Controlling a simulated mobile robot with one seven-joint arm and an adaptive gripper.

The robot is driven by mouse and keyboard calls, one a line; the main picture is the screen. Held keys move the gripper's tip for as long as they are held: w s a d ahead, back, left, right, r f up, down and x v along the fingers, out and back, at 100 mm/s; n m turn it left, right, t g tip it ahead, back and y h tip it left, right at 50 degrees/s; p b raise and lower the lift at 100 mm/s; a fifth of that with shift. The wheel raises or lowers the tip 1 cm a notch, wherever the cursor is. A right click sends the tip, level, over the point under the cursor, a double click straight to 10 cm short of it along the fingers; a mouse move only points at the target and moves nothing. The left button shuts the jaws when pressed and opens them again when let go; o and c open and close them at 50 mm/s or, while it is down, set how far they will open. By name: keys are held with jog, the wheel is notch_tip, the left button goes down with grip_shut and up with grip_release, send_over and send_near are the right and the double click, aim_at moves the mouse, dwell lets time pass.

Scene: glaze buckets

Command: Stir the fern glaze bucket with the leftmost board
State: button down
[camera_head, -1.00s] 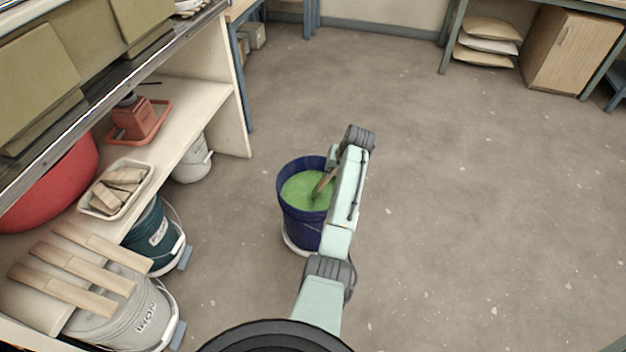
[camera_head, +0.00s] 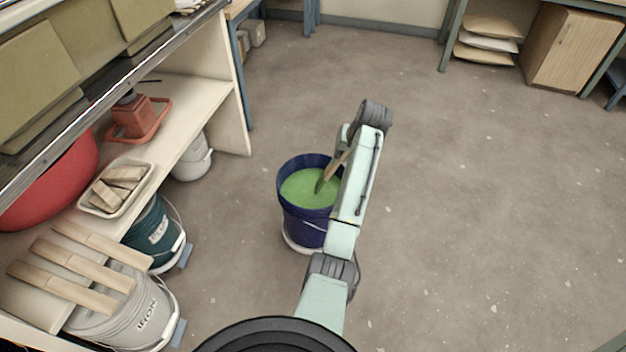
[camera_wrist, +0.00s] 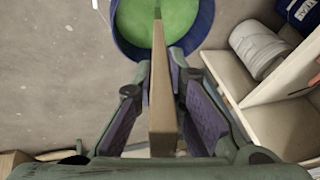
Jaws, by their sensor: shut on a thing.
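A dark blue bucket (camera_head: 302,222) of green glaze (camera_head: 306,188) stands on the floor in the head view. It also shows at the top of the wrist view (camera_wrist: 204,32). My gripper (camera_wrist: 160,110) is shut on a wooden board (camera_wrist: 162,92), which runs between its fingers toward the bucket. In the head view the board (camera_head: 329,174) slants down into the green glaze, its lower end at or under the surface. My arm hides part of the bucket's right side and the gripper. No lettering on this bucket is readable.
Several boards (camera_head: 72,262) lie at the shelf's lower left, by a grey bucket labelled IRON (camera_head: 140,318). A teal bucket (camera_head: 152,238) and a white pail (camera_head: 193,164) stand by the shelf unit (camera_head: 200,108). A tray of wood blocks (camera_head: 100,205) sits on the shelf. Floor to the right is clear.

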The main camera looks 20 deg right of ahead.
jog(key=shift+v, duration=2.95)
jog(key=shift+w+r, duration=0.15)
jog(key=shift+r, duration=2.4)
